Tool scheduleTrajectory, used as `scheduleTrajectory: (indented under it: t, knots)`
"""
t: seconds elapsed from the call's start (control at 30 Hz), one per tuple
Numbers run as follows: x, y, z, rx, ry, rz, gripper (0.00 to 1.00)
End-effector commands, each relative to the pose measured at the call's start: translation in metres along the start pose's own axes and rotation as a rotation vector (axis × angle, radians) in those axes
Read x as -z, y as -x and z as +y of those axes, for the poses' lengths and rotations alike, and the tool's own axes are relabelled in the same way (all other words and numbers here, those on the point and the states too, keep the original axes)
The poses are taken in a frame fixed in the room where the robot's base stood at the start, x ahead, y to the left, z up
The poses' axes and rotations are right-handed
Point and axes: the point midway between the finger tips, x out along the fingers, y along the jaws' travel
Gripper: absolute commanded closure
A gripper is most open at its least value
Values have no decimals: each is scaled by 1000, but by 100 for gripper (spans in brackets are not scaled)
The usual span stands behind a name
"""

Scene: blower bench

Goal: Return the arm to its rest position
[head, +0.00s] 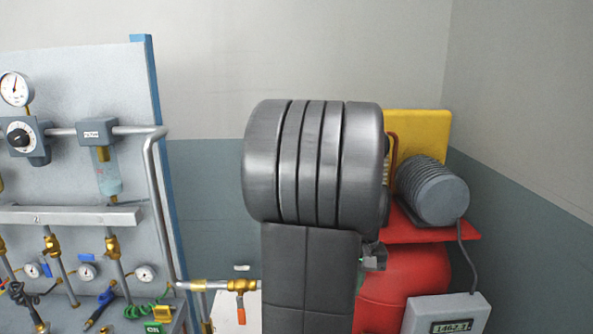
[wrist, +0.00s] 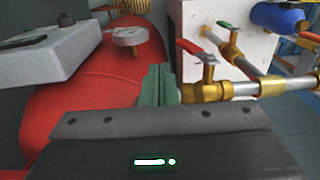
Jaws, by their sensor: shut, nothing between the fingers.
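My arm fills the middle of the head view, with its big grey joint in front of the wall and the red tank (head: 400,285). In the wrist view my gripper (wrist: 158,84) shows as greenish-grey fingers closed together, with nothing between them. Its fingertips point toward the red tank (wrist: 85,110) and a brass pipe fitting. Whether they touch anything is hard to tell. In the head view only a small grey part at the arm's right edge may belong to the gripper; the rest is hidden.
Close to the fingers in the wrist view are a red-handled valve (wrist: 207,70), a brass-ended pipe (wrist: 245,90), a gauge (wrist: 130,37) and a grey box (wrist: 75,52). In the head view a pipe panel (head: 75,100) stands left and a motor (head: 432,190) right.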

Motion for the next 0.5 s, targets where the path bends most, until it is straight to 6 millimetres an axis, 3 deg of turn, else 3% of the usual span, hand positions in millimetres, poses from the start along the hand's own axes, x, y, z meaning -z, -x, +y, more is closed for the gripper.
scheduleTrajectory:
  t: [0.07,0.2,0.5]
  knots:
    - [0,1,-4,-53,6,1,100]
    - [1,34,-3,-49,-1,5,100]
    - [0,87,-6,-46,-1,1,100]
